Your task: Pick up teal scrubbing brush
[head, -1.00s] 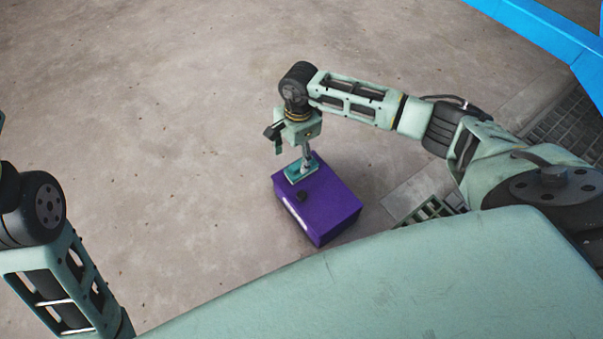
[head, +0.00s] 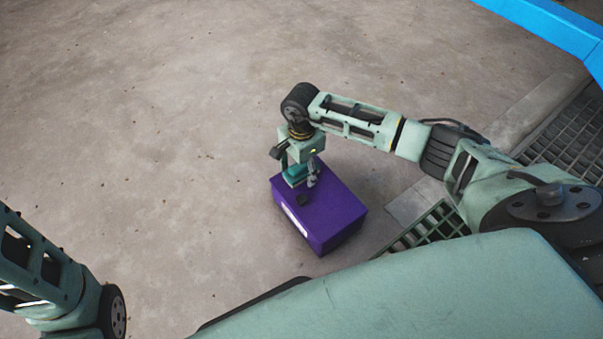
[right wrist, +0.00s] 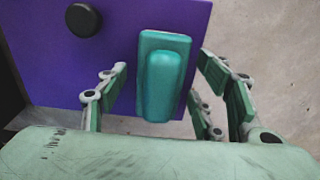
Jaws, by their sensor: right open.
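The teal scrubbing brush (right wrist: 163,80) lies on top of a purple box (head: 335,209). In the head view the brush (head: 294,176) is partly hidden by my right gripper (head: 299,178). My right gripper (right wrist: 160,100) is open over the brush, with fingers to the left and right of it in the right wrist view. Gaps show between the brush and the fingers on both sides. My left gripper is out of view; only part of the left arm shows at the lower left of the head view.
A black round knob (right wrist: 84,19) is on the box top beside the brush. A floor grate (head: 436,226) lies right of the box. A blue frame (head: 550,27) crosses the upper right. The concrete floor (head: 140,130) left of the box is clear.

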